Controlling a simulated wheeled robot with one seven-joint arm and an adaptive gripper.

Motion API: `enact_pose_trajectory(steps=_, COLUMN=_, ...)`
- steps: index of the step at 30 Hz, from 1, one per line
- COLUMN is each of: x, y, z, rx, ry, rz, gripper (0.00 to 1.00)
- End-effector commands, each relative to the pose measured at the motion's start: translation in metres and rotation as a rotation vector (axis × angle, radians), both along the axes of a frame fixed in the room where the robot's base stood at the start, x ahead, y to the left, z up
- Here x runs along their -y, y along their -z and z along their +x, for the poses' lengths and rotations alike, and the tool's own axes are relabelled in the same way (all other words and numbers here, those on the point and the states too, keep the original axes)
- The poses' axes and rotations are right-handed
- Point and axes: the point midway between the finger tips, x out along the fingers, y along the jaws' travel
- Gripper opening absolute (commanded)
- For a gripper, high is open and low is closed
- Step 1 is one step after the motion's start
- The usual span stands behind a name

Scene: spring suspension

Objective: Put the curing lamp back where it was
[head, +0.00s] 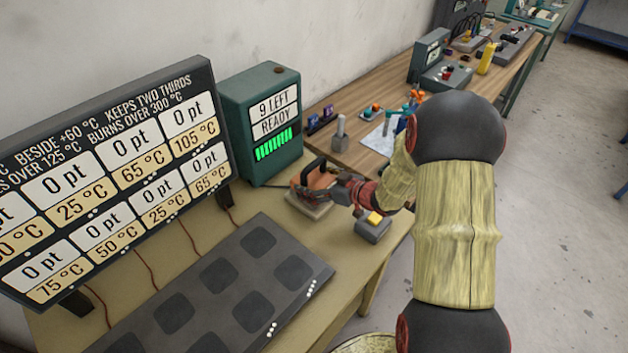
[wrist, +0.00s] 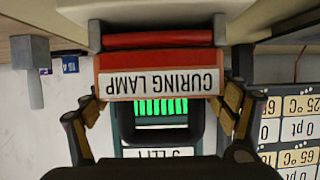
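The curing lamp (head: 318,179) is a red-orange block with a dark handle. It rests on a small pale pad (head: 309,206) beside the green box. In the upside-down wrist view its white "CURING LAMP" label faces me, and the lamp (wrist: 155,64) appears upright on the pad (wrist: 75,14). My gripper (head: 338,187) is at the lamp. In the wrist view its fingers (wrist: 163,105) are spread wide, one on each side of the lamp's dark handle, with small gaps visible. Part of the lamp is hidden behind the gripper in the head view.
The green box (head: 262,122) reads "9 LEFT READY" with lit bars. The score board (head: 110,170) stands left, behind a dark tray (head: 225,285) of square pads. A grey block with a yellow top (head: 373,227) is close to my wrist. A grey post (head: 340,132) stands on the wooden bench.

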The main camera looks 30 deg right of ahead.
Motion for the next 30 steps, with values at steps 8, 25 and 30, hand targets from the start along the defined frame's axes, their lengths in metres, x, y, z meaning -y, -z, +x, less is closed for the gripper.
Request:
enact_pose_trajectory(steps=8, x=0.000, y=0.000, z=0.000, rx=0.000, ry=0.000, rz=0.000, gripper=1.00)
enact_pose_trajectory(steps=25, x=0.012, y=-0.017, z=-0.026, rx=0.001, ry=0.005, rz=0.000, gripper=1.00)
enact_pose_trajectory(steps=30, x=0.026, y=-0.032, z=-0.057, rx=0.001, ry=0.006, rz=0.000, gripper=1.00)
